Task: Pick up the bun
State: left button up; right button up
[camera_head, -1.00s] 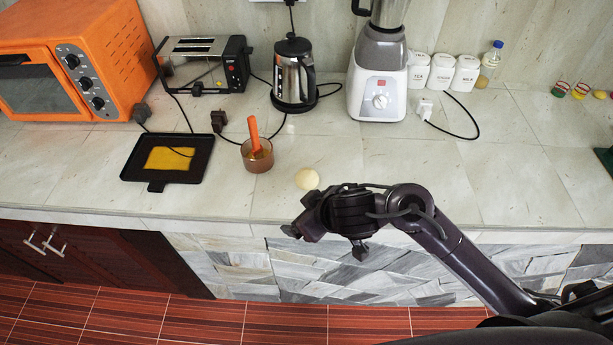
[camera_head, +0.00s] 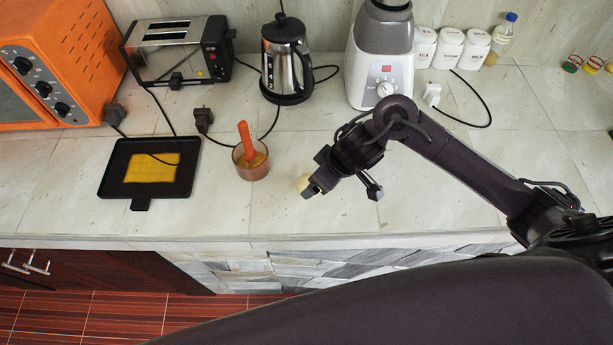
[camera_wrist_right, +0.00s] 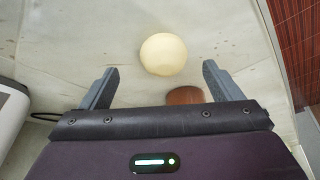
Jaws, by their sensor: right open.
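The bun (camera_wrist_right: 163,54) is a pale, round piece lying on the counter. In the right wrist view it sits just beyond and between the fingertips of my right gripper (camera_wrist_right: 160,82), which is open and empty. In the head view the bun (camera_head: 302,183) is partly hidden behind my right gripper (camera_head: 341,190), which hangs over the counter right beside it. I cannot see contact between them. My left gripper is not in view.
A brown cup (camera_head: 250,163) with an orange-handled tool stands left of the bun. A black square pan (camera_head: 115,172) lies further left. A toaster (camera_head: 180,52), kettle (camera_head: 286,62) and blender (camera_head: 381,60) stand behind. The counter's front edge is close.

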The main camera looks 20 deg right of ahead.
aim_at(309, 184)
jog(key=x, duration=0.3)
jog(key=shift+s+a+f, duration=0.1)
jog(key=shift+a+f, duration=0.05)
jog(key=shift+a, duration=0.2)
jog(key=shift+b+x, duration=0.3)
jog(key=shift+x, duration=0.8)
jog(key=shift+w+f, duration=0.1)
jog(key=shift+w, duration=0.15)
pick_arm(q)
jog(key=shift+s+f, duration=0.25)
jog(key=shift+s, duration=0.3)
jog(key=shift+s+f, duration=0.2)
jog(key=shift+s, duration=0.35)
pick_arm(e)
jog(key=c, duration=1.1)
